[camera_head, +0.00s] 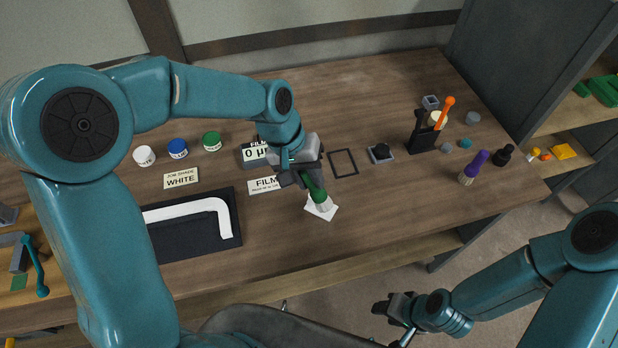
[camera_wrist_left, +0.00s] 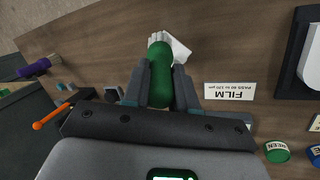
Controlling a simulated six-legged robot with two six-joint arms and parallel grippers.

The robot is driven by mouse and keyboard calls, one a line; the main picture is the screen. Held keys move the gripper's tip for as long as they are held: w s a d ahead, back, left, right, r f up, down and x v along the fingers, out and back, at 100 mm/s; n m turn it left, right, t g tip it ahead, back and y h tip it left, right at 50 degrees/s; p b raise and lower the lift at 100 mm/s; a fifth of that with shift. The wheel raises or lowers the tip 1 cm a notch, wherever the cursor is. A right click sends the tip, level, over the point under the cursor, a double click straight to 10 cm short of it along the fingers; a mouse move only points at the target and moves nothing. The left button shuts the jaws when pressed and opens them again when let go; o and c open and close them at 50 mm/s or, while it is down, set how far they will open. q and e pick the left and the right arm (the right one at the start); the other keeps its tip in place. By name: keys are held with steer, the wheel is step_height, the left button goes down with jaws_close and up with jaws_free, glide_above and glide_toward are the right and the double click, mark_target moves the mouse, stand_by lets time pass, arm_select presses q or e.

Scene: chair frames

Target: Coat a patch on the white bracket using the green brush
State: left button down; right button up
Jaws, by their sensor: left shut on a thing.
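The white bracket (camera_head: 213,208) is an angled strip lying on a black mat (camera_head: 190,240) at the table's left front. It also shows at the right edge of the left wrist view (camera_wrist_left: 312,62). My left gripper (camera_head: 312,180) is shut on the green brush (camera_head: 317,192), right of the mat. In the left wrist view the brush's green handle (camera_wrist_left: 160,75) sits between both fingers. Its pale bristles are over a small white square (camera_head: 327,211); I cannot tell if they touch. My right gripper (camera_head: 393,308) hangs beyond the table's front edge; its finger opening is unclear.
White (camera_head: 144,156), blue (camera_head: 178,148) and green (camera_head: 212,141) pots stand behind the mat. A film gauge (camera_head: 256,153) and film card (camera_head: 263,185) lie near the brush. A black holder (camera_head: 424,132) and purple brush (camera_head: 473,168) stand at right.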

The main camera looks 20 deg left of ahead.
arm_select(q)
steer(key=shift+w+d+r+p, duration=0.15)
steer(key=shift+r+p, duration=0.25)
steer(key=shift+r, duration=0.2)
steer(key=shift+w+r+p, duration=0.1)
steer(key=shift+r+p, duration=0.25)
steer(key=shift+r, duration=0.25)
steer(key=shift+s+r, duration=0.15)
steer(key=shift+s, duration=0.1)
steer(key=shift+w, duration=0.2)
steer(key=shift+s, duration=0.1)
steer(key=shift+f, duration=0.3)
steer(key=shift+f+b, duration=0.3)
steer(key=shift+b, duration=0.15)
steer(key=shift+r, duration=0.1)
